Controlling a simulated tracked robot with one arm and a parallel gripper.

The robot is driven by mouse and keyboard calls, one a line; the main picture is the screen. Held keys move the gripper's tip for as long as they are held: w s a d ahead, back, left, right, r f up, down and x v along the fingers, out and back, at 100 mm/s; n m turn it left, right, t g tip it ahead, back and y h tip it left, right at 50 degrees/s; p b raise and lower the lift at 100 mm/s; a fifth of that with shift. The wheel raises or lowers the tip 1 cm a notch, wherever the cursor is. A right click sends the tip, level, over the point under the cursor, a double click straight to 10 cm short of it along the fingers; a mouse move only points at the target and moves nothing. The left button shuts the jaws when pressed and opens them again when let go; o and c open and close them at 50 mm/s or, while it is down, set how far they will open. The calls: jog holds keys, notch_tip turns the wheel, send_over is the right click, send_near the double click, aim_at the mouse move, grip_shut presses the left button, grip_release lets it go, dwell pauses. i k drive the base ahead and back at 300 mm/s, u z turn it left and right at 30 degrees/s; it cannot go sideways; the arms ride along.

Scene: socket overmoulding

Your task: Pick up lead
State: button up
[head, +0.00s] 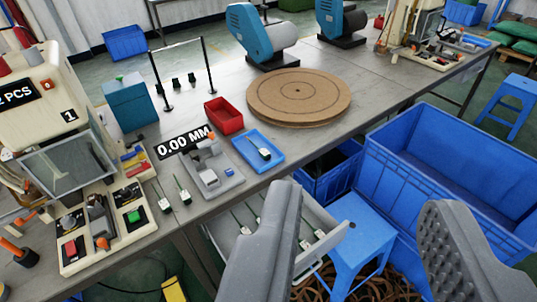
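My gripper (362,203) is open and empty, its two grey fingers wide apart in the foreground. Several leads, thin dark green cables with pale metallic ends, are in view. Some lie in a pale grey tray (335,240) below the table's front edge; one there is a lead (319,233) beside my left finger, which hides part of the tray. Two more leads (183,192) lie on the table left of the grey gauge. Another lead (264,152) lies in a small blue tray (272,161). My gripper appears apart from all of them.
The moulding machine (40,100) stands at left with a control panel. A grey gauge (212,178) reads "0.00 MM". A red bin (223,116) and round wooden turntable (298,96) sit on the grey table. A blue stool (362,232) and large blue crate (455,150) crowd the right.

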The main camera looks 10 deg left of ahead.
aim_at(264, 153)
jog(key=z, duration=2.5)
jog(key=k, duration=1.55)
jog(key=u, duration=1.7)
jog(key=i, duration=1.65)
jog(key=z, duration=0.05)
